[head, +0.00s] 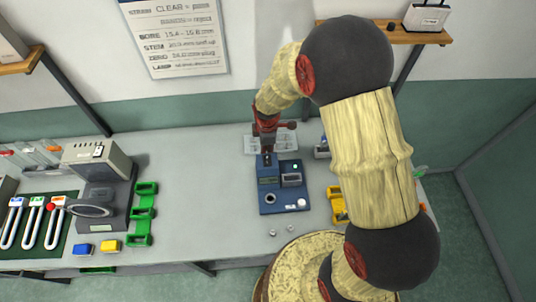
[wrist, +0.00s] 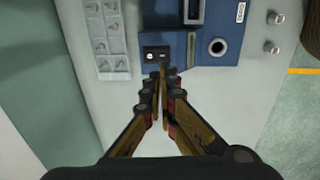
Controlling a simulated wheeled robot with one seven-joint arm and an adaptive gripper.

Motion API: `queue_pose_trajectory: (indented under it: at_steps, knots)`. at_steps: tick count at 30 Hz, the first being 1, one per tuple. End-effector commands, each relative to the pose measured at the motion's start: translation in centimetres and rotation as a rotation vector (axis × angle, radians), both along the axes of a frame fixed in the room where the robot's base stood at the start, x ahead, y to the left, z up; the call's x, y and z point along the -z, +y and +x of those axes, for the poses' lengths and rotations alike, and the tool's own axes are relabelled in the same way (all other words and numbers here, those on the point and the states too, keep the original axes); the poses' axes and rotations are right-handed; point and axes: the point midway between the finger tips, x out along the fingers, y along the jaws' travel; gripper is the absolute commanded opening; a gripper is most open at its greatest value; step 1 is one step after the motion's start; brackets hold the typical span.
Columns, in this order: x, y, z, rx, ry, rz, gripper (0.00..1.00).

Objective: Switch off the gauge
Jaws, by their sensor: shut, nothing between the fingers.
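The gauge is a blue box (head: 283,208) on the table, with a small grey-framed window, a round port and a white knob on top. A small green light (head: 295,166) shows on its far right part. In the wrist view the gauge (wrist: 208,22) fills the top, with a black switch panel (wrist: 156,54) at its edge bearing a small white spot. My gripper (head: 267,157) is above the gauge's far left corner. In the wrist view my gripper (wrist: 161,72) has its fingers together and empty, tips right beside the switch panel. Whether they touch it I cannot tell.
A pale tray with small pieces (wrist: 106,30) lies left of the gauge in the wrist view. Small metal caps (wrist: 274,32) stand on the other side. In the head view are a green rack (head: 142,213), a yellow rack (head: 336,207) and a grey machine (head: 98,165).

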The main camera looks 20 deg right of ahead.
Motion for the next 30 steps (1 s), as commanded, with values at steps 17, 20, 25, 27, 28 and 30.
queue_pose_trajectory:
  at_steps: [17, 20, 25, 27, 28, 30]
  knots:
    - [-3.8, 0.0, -0.5, 0.001, 0.001, -0.001, 0.0]
    - [-3.8, 0.0, -0.5, 0.001, 0.001, 0.0, 0.0]
    - [-4.4, -0.2, -0.6, 0.006, 0.011, -0.001, 0.0]
    - [-4.8, -0.5, -0.8, 0.012, 0.028, -0.002, 0.0]
    - [-5.0, -0.7, -1.0, 0.015, 0.036, -0.003, 0.0]
    - [-5.2, -1.1, -1.3, 0.02, 0.055, -0.004, 0.0]
